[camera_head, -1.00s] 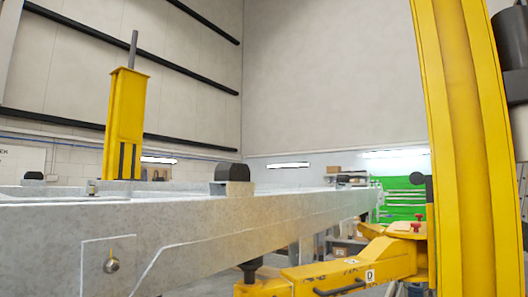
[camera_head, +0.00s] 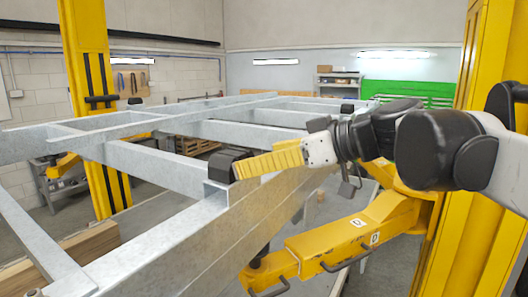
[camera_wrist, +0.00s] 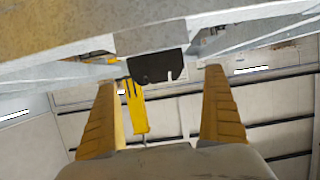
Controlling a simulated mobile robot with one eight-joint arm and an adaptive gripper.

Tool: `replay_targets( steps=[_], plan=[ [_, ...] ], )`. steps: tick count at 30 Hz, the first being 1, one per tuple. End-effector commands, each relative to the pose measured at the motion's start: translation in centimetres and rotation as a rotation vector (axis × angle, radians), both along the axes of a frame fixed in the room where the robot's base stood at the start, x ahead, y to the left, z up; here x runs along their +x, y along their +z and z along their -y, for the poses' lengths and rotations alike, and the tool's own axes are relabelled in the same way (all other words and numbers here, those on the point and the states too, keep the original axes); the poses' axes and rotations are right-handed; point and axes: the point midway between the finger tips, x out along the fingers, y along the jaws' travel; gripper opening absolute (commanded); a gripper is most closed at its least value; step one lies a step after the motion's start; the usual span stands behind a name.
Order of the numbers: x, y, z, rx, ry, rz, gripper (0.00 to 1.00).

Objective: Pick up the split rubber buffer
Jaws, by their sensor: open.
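A black rubber buffer (camera_head: 226,164) sits on the near corner of the grey metal frame (camera_head: 215,228) in the head view. In the wrist view the buffer (camera_wrist: 158,66) lies between my two fingers, against the frame, with notches in its edge. My gripper (camera_head: 242,168) has ribbed yellow fingers and reaches in from the right, with its tips at the buffer. In the wrist view my gripper (camera_wrist: 160,80) is open, with a gap on each side of the buffer. Whether the fingers touch it in depth, I cannot tell.
Other black buffers stand on the frame, one far right (camera_head: 347,108) and one far left (camera_head: 135,101). A yellow lift post (camera_head: 88,60) stands left, another right. A yellow lift arm (camera_head: 340,240) lies below the frame. Wooden beams (camera_head: 60,257) are lower left.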

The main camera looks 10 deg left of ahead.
Motion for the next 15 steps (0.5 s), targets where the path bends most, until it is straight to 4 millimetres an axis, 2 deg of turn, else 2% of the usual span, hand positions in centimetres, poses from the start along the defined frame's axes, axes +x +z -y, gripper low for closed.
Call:
replay_targets(
  steps=[3, 10, 15],
  plan=[
    [0.7, -0.6, -1.6, -0.001, 0.001, 0.000, 1.00],
    [1.6, -1.3, -3.3, -0.001, 0.000, 0.000, 1.00],
    [2.7, -2.4, -5.6, 0.000, 0.001, -0.002, 1.00]
  ],
)
